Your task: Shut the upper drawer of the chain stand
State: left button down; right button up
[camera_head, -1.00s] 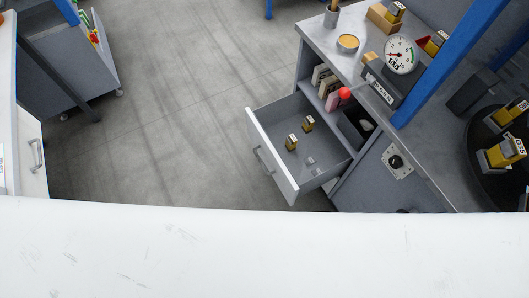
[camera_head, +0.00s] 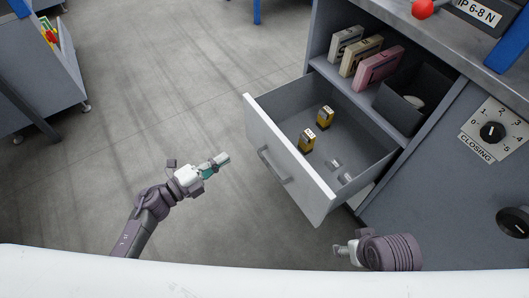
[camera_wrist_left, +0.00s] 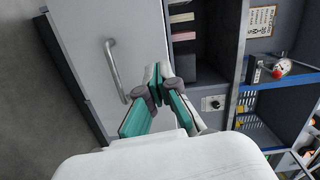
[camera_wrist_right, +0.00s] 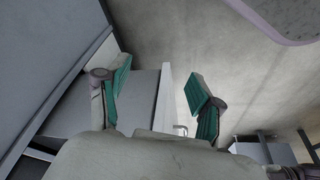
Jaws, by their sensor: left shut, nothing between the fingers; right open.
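The upper drawer (camera_head: 289,160) of the grey stand is pulled far out, with a white front and a bar handle (camera_head: 274,166). Two yellow-and-black blocks (camera_head: 325,117) and small clear pieces lie inside it. My left gripper (camera_head: 221,160) is shut and empty, apart from the drawer front and to its left. In the left wrist view its fingers (camera_wrist_left: 158,76) point toward the white front with its handle (camera_wrist_left: 113,70). My right gripper (camera_wrist_right: 158,80) is open and empty. In the head view it is low, below the drawer's near corner, its fingers partly hidden.
Above the drawer an open shelf holds several boxed packs (camera_head: 378,68) and a dark bin (camera_head: 408,103). A dial panel (camera_head: 491,131) marked CLOSING is on the stand's right. A grey cart (camera_head: 40,75) stands far left. Floor left of the drawer is clear.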

pick_arm(q)
jog(key=d+m+g+h+b, duration=0.1)
jog(key=m, duration=0.2)
jog(key=b, duration=0.1)
send_near(275, 135)
jog(key=w, duration=0.1)
jog(key=b+x, duration=0.1)
jog(key=x, duration=0.5)
jog(key=shift+s+d+f, duration=0.15)
jog(key=shift+s, duration=0.1)
jog(key=shift+w+d, duration=0.25)
jog(key=shift+d, duration=0.1)
pick_arm(e)
jog(key=shift+w+a+r+t+y, duration=0.15)
jog(key=shift+w+a+r+t, duration=0.15)
jog(key=shift+w+t, duration=0.4)
jog(key=shift+w+a+r+t+y, duration=0.1)
jog(key=shift+w+a+r+t, duration=0.3)
jog(key=shift+w, duration=0.45)
jog(key=shift+w+a+r+t+y, duration=0.15)
jog(key=shift+w+a+r+t, duration=0.1)
jog(key=shift+w+t, duration=0.45)
jog(key=shift+w, duration=0.15)
